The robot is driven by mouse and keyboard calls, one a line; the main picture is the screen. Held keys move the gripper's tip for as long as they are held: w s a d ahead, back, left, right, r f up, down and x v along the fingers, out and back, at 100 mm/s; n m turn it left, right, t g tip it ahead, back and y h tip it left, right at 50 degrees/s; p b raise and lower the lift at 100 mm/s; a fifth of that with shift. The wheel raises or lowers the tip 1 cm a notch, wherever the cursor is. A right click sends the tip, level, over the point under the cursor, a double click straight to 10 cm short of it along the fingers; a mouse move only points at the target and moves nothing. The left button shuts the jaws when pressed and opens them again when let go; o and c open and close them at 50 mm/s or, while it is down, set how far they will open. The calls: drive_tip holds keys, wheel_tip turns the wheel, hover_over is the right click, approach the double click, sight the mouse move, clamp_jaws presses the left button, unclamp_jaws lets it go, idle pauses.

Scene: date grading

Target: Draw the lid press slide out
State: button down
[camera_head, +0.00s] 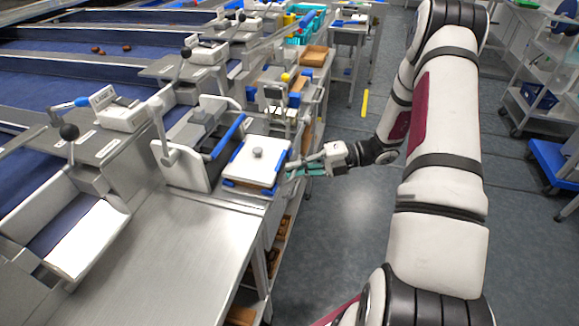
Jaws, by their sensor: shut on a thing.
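The lid press slide (249,177) looks like a flat white plate with blue edge strips and a grey round knob on top, on the near bench beside a white upright press frame. My gripper (298,169) reaches in from the right over the aisle side of the bench. Its fingers are shut at the slide's right edge, where a small teal and grey part shows between them. The fingertips and the exact grip are small and partly hidden. The slide lies flat.
A bare metal bench top (170,245) lies in front. A white tilted chute (87,240) with a black-knobbed lever stands at left. Blue belts with a few dates run behind. A yellow-topped post and wooden boxes stand farther along the bench.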

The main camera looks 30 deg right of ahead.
drive_tip(key=shift+s+d+f, duration=0.1)
drive_tip(key=shift+s+d, duration=0.1)
drive_tip(key=c, duration=2)
unclamp_jaws()
drive_tip(key=shift+d, duration=0.1)
drive_tip(key=v, duration=1.2)
